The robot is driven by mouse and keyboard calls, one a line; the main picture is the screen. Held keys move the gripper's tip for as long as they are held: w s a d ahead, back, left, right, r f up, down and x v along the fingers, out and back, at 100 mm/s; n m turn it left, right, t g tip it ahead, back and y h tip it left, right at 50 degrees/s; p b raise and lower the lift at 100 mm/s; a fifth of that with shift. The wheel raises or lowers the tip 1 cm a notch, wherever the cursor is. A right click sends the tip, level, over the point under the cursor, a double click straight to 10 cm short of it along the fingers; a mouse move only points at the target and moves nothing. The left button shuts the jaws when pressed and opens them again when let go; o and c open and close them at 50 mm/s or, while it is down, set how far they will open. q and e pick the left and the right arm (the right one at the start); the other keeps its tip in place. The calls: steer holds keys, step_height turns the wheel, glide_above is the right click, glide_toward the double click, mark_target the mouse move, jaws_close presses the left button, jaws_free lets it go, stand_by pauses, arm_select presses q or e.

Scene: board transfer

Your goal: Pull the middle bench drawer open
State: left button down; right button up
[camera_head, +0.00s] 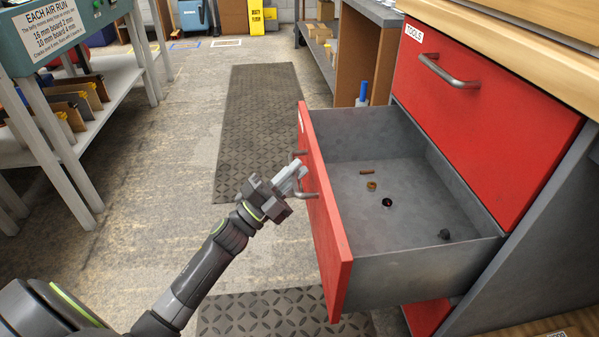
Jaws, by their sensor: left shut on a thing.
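The middle bench drawer (340,243) has a red front and grey metal sides, and it stands pulled well out from the bench. Its handle (312,195) is a metal bar on the red front. My left gripper (293,178) is at the drawer front, shut on the handle. The drawer's inside shows a few small loose parts (388,203) on its grey floor. My right gripper is not in view.
A shut red drawer labelled TOOLS (480,110) is above the open one. A white-shelved table (100,112) stands at the left. Dark mats (258,120) lie on the floor, and the floor between is clear.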

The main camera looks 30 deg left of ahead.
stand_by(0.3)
arm_select(q)
steer(key=c, duration=1.7)
jaws_free()
steer(key=shift+c, duration=0.2)
steer(key=p+v, duration=0.2)
steer(key=v, duration=1.5)
steer(key=shift+s+a, duration=0.2)
steer(key=shift+s, duration=0.05)
steer(key=shift+f, duration=0.1)
